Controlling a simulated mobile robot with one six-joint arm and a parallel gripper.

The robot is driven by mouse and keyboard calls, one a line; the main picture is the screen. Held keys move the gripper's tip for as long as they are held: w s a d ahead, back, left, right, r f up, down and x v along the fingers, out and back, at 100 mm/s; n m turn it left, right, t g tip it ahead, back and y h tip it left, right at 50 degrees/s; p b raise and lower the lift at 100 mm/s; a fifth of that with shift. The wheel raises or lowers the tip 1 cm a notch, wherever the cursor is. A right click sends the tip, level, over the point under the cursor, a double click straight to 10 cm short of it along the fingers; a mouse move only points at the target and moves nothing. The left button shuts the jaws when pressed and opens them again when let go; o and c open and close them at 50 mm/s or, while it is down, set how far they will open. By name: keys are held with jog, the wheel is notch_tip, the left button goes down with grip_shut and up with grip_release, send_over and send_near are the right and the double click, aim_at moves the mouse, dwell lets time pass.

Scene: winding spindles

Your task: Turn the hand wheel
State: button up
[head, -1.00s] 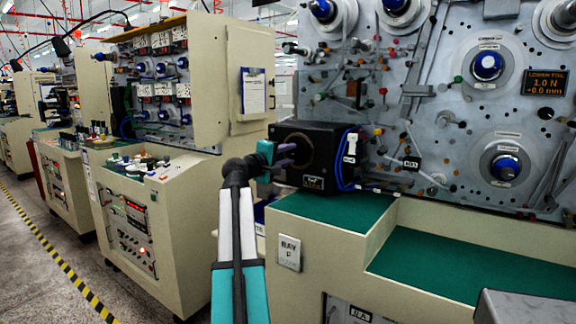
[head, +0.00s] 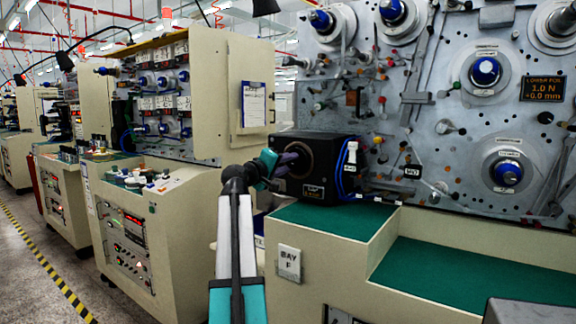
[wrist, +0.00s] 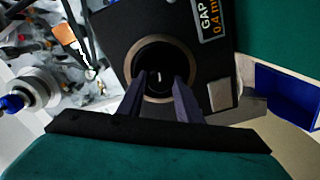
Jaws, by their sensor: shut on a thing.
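The black box (head: 325,189) stands on the green ledge of the near machine. A ringed round opening (wrist: 137,56) is in its face, with "GAP 0.4 mm" lettered beside it. The hand wheel (wrist: 157,77) seems to be the dark part with a small pale mark inside this ring; its outline is too dark to make out. My gripper (head: 286,164) is at the box's left face, with its purple fingers pointing into the ring. In the wrist view my gripper (wrist: 165,84) has a finger on each side of the dark centre and is shut on it.
Blue cables (head: 340,170) run down the box's right side. The spindle panel (head: 440,110) rises behind. A green ledge (head: 460,270) lies lower right. A blue bin (wrist: 285,95) is beside the box. Another cream machine (head: 170,220) stands left, with floor beyond it.

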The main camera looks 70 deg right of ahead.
jog(key=o, duration=1)
jog(key=shift+o, duration=0.2)
jog(key=v, duration=1.3)
jog(key=shift+a, duration=0.4)
jog(key=shift+w, duration=0.2)
